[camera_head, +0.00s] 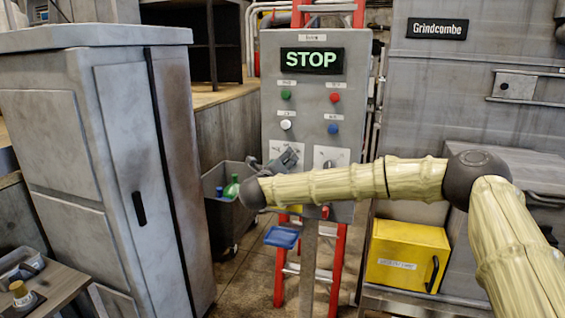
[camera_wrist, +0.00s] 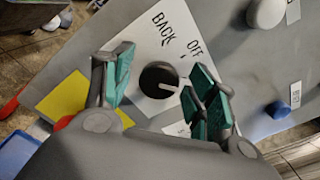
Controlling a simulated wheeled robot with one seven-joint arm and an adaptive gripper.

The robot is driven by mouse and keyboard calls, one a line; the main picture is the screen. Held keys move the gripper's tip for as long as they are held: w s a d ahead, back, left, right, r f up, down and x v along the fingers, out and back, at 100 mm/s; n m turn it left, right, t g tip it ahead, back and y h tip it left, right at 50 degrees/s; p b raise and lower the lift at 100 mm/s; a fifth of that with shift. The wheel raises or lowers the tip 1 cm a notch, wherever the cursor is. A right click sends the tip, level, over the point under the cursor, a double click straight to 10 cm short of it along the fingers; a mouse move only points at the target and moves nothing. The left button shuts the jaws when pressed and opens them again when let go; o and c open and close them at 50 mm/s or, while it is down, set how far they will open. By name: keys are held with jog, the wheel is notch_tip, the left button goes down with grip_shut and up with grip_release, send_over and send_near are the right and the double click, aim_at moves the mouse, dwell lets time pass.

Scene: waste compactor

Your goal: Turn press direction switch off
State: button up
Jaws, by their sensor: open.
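The press direction switch is a black round knob (camera_wrist: 158,78) with a white pointer, on a white plate (camera_wrist: 143,55) marked BACK and OFF. Its pointer aims right and slightly down, toward my right finger, not at OFF. Any label behind that finger is hidden. My gripper (camera_wrist: 155,85) is open, with one teal-padded finger on each side of the knob; contact is not clear.
A second switch plate (camera_head: 331,156) lies just right. White (camera_head: 286,124) and blue (camera_head: 333,129) buttons sit above the switches. A red button (camera_head: 325,212) is below. A grey cabinet (camera_head: 105,150) stands left, with a bin of bottles (camera_head: 223,205) between.

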jog(key=c, duration=1)
jog(key=shift+n+b, duration=0.3)
jog(key=shift+b, duration=0.05)
jog(key=n+b, duration=0.4)
jog(key=n, duration=0.5)
jog(key=shift+a+f, duration=0.1)
jog(key=shift+f, duration=0.05)
jog(key=o, duration=1)
